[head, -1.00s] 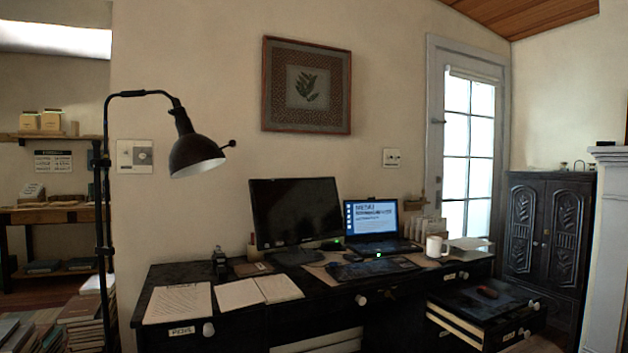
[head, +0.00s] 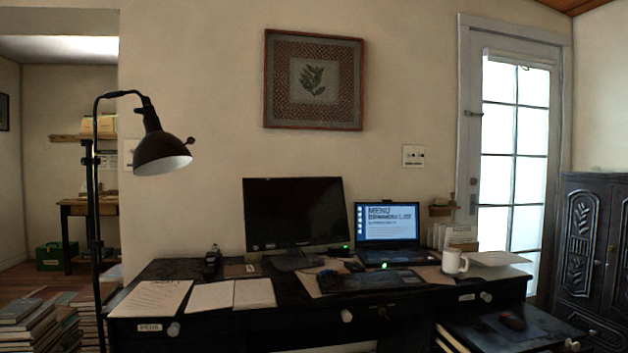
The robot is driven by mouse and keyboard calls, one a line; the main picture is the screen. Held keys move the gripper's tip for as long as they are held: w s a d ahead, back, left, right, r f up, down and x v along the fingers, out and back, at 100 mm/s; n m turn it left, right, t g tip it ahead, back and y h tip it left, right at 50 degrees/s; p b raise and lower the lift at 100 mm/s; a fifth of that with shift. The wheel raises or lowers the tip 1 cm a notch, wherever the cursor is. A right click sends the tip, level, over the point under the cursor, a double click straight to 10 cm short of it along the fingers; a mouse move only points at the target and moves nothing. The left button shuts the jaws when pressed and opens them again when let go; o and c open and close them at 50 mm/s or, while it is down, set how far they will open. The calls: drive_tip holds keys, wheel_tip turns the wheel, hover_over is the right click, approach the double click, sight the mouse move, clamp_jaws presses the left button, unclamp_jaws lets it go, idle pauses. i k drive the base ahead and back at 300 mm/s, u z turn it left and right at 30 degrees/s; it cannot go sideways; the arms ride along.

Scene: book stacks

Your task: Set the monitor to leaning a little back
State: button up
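The monitor (head: 293,213) stands at the back of the dark desk, left of the laptop, with its dark screen facing me. It rests on a dark stand (head: 297,261). The screen looks close to upright; its exact tilt is hard to tell from the front. My gripper is not in view.
The black desk (head: 250,323) holds papers (head: 152,298), a lit laptop (head: 388,227), a keyboard (head: 370,279) and a white mug (head: 453,262). A black lamp (head: 160,152) stands at the left. A drawer (head: 515,325) is pulled out at the right. Book stacks (head: 40,322) fill the lower left floor.

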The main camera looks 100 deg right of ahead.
sight(287, 213)
drive_tip(key=k, duration=1.4)
drive_tip(key=z, duration=2.55)
drive_tip(key=i, duration=1)
